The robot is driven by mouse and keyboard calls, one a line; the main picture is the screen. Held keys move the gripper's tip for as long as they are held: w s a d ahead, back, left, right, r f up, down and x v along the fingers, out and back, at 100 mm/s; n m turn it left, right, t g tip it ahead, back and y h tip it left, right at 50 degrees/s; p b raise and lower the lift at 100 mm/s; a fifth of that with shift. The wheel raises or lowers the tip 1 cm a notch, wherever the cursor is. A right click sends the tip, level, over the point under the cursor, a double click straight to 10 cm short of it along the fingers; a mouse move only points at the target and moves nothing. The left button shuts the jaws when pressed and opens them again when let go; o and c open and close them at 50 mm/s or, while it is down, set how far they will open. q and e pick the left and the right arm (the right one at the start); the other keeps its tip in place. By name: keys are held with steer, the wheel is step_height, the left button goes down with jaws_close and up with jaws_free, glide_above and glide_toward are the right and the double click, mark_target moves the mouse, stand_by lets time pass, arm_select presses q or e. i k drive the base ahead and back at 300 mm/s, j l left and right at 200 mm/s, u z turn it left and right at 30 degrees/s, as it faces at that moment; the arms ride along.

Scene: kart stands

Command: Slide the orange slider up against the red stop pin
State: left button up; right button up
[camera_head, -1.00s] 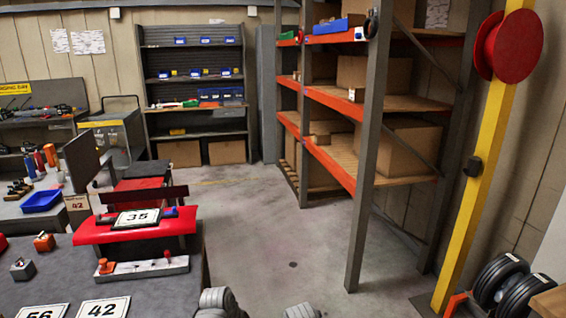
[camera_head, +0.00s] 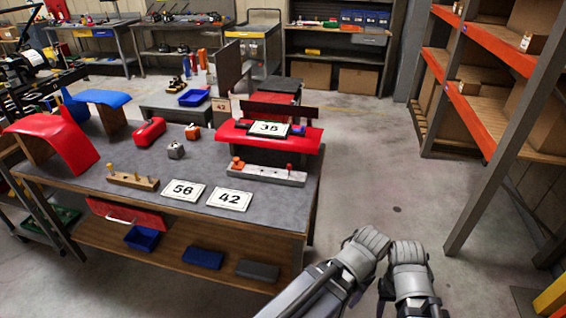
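The orange slider (camera_head: 237,164) is a small upright orange knob at the left end of a light grey rail (camera_head: 262,174) on the workbench's (camera_head: 227,217) right part. A small red pin (camera_head: 290,166) stands near the rail's right end. A clear gap separates the slider from the pin. Grey links of my two arms show at the bottom, right of the bench, well apart from the rail. I see no gripper fingers in this view.
Cards marked 56 (camera_head: 180,192) and 42 (camera_head: 230,200) lie in front of the rail. Behind it is a red bench-like stand (camera_head: 305,140) with card 35 (camera_head: 269,128). A wooden peg block (camera_head: 133,180) lies left. Floor to the right is clear, up to the shelving (camera_head: 490,145).

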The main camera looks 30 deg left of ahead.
mark_target(237, 165)
steer(key=u, duration=1.3)
steer(key=i+l+z, duration=0.2)
steer(key=i+z, duration=0.15)
steer(key=i, duration=0.15)
